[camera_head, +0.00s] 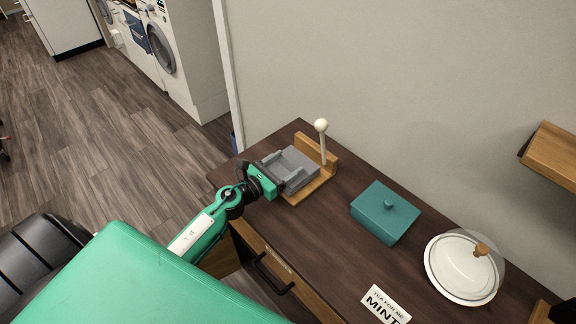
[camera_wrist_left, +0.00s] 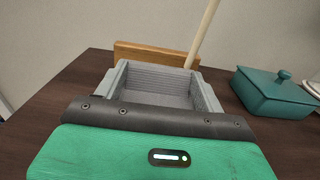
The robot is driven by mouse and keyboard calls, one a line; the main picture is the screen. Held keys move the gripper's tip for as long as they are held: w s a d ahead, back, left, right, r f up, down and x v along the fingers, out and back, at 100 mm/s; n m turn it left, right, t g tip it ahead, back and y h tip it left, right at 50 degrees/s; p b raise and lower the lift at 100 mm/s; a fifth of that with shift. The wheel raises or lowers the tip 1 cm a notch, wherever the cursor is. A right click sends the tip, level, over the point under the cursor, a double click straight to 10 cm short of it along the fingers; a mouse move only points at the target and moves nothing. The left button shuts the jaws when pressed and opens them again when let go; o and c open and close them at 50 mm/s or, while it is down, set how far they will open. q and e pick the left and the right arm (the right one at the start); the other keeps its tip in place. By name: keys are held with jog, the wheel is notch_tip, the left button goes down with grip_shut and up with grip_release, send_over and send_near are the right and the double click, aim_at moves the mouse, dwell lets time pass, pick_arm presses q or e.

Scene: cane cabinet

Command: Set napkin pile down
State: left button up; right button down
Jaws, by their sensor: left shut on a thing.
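My left gripper (camera_head: 290,170) comes in from the left over the dark cabinet top. Its grey fingers are shut on the grey napkin pile (camera_head: 297,164), which also shows between the fingers in the left wrist view (camera_wrist_left: 158,84). The pile is at the wooden napkin holder (camera_head: 313,191), over its base and in front of its upright back board. A pale post with a round knob (camera_head: 322,127) rises beside the pile. The fingers hide part of the pile, and I cannot tell whether its underside touches the base. My right gripper is not in view.
A teal lidded box (camera_head: 385,214) stands right of the holder. Farther right is a white plate (camera_head: 458,272) under a clear dome with a wooden knob. A "MINT" card (camera_head: 386,304) lies near the front edge. A wall runs behind, with a wooden shelf (camera_head: 553,154) at right.

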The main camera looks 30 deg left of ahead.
pick_arm(q)
jog(key=shift+w+d+f, duration=0.25)
jog(key=shift+w+f, duration=0.5)
jog(key=shift+w, duration=0.05)
jog(key=shift+s, duration=0.1)
jog(key=shift+f+b, duration=0.2)
jog(key=shift+b, duration=0.15)
jog(key=o, duration=1)
jog(key=shift+r, duration=0.1)
